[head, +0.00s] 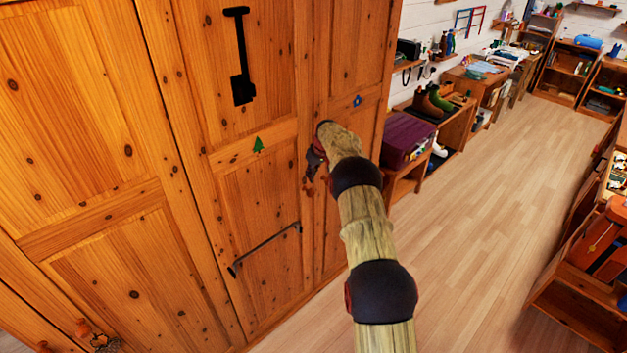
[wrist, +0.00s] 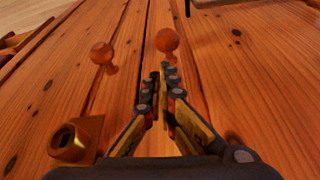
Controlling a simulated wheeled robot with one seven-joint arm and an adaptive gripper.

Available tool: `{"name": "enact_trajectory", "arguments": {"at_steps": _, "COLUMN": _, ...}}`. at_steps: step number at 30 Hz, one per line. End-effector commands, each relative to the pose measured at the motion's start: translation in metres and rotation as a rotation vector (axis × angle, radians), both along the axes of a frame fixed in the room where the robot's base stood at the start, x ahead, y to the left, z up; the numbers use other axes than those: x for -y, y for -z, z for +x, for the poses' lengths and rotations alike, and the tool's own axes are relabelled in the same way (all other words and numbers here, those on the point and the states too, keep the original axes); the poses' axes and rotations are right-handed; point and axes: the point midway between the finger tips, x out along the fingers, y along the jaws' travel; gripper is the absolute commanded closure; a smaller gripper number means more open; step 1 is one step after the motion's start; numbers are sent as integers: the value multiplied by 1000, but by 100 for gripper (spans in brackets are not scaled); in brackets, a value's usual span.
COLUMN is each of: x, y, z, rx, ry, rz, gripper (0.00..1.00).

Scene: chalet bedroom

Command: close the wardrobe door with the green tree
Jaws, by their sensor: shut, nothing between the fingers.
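The wardrobe door with the green tree (head: 258,144) is knotty pine and stands in the middle left of the head view. It looks flush or nearly flush with its neighbours; I cannot tell whether a small gap remains. My gripper (head: 311,182) is by this door's right edge, partly hidden by my arm. In the wrist view my gripper (wrist: 163,72) is shut and empty, its fingers close over the wood. Its tips point towards a round wooden knob (wrist: 168,40). A second knob (wrist: 102,53) is to the left, across a dark seam. Contact is unclear.
A door with a blue mark (head: 357,101) adjoins on the right. A black bar (head: 265,248) crosses the tree door's lower part. A brass fitting (wrist: 75,140) sits at left in the wrist view. A purple chest (head: 408,138) stands beyond the wardrobe. The floor (head: 480,215) is clear.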

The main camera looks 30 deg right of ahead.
Motion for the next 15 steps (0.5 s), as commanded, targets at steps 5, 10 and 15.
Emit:
{"name": "enact_trajectory", "arguments": {"at_steps": 5, "x": 2, "y": 0, "z": 8, "rx": 1, "ry": -34, "rz": -1, "gripper": 100}}
{"name": "enact_trajectory", "arguments": {"at_steps": 10, "x": 3, "y": -1, "z": 11, "rx": 4, "ry": -50, "rz": -2, "gripper": 100}}
{"name": "enact_trajectory", "arguments": {"at_steps": 15, "x": 2, "y": -3, "z": 13, "rx": 9, "ry": -52, "rz": -4, "gripper": 100}}
